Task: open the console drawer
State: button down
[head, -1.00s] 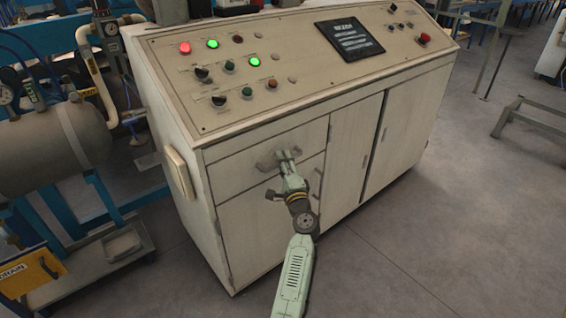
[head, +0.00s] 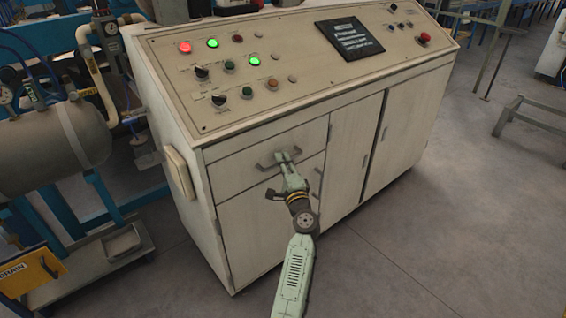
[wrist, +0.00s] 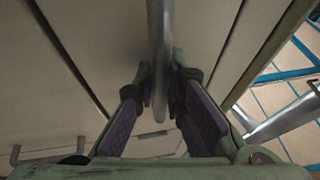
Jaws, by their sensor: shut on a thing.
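The console drawer (head: 240,158) is the top left front of the cream console, under the sloped panel, and its front looks flush with the cabinet. Its dark bar handle (head: 264,167) runs across the middle of the front. My gripper (head: 287,157) is at the right part of this handle. In the wrist view the handle (wrist: 159,45) passes between the two fingers of my gripper (wrist: 162,100), which are shut on it. The fingertips partly hide the handle in the head view.
A lower front with its own handle (head: 275,194) lies under the drawer, and tall cabinet doors (head: 352,158) stand to the right. A grey tank (head: 60,145) and blue frame are at the left. The floor (head: 400,235) in front of the console is clear.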

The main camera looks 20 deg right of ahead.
jog(key=s+d+b, duration=0.1)
jog(key=s+d, duration=0.2)
jog(key=s, duration=0.6)
jog(key=s+d+b, duration=0.1)
jog(key=s+d, duration=0.2)
jog(key=s, duration=0.6)
jog(key=s+d+b, duration=0.1)
jog(key=s+d, duration=0.3)
jog(key=s, duration=0.6)
jog(key=shift+b, duration=0.35)
jog(key=c, duration=1.7)
grip_release()
jog(key=shift+o, duration=0.2)
jog(key=s+f, duration=0.2)
jog(key=s, duration=1)
jog(key=shift+a, duration=0.25)
